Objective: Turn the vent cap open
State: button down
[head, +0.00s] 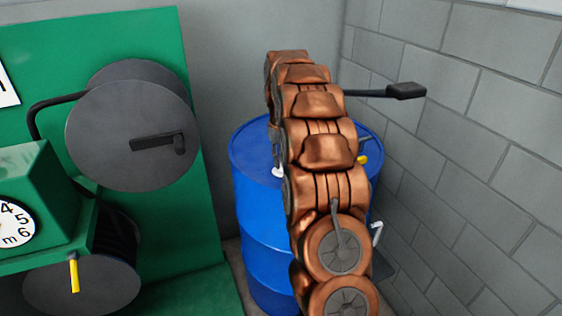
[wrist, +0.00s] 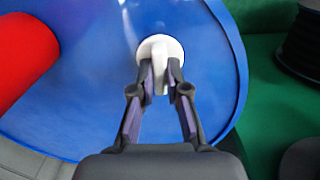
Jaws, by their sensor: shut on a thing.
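The vent cap (wrist: 160,50) is a white round cap with a raised grip bar, on the top of the blue drum, in the upper middle of the wrist view. My gripper (wrist: 161,82) reaches it from below in that view, with its two dark fingers closed on either side of the white bar. In the head view a small white bit of the cap (head: 278,171) shows at the left of my copper-coloured arm. My arm hides most of the drum top and the gripper there.
The blue drum (head: 262,240) stands in a corner by a grey block wall (head: 470,150). A green machine (head: 130,40) with dark discs stands close at the left. A red cylinder (wrist: 22,60) lies over the drum top in the wrist view.

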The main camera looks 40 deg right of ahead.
jog(key=shift+w+r+n, duration=0.1)
jog(key=shift+n, duration=0.3)
jog(key=c, duration=1.2)
grip_release()
jog(key=shift+o, duration=0.2)
notch_tip(320, 180, up, 12)
jog(key=shift+a, duration=0.1)
dwell(0.3)
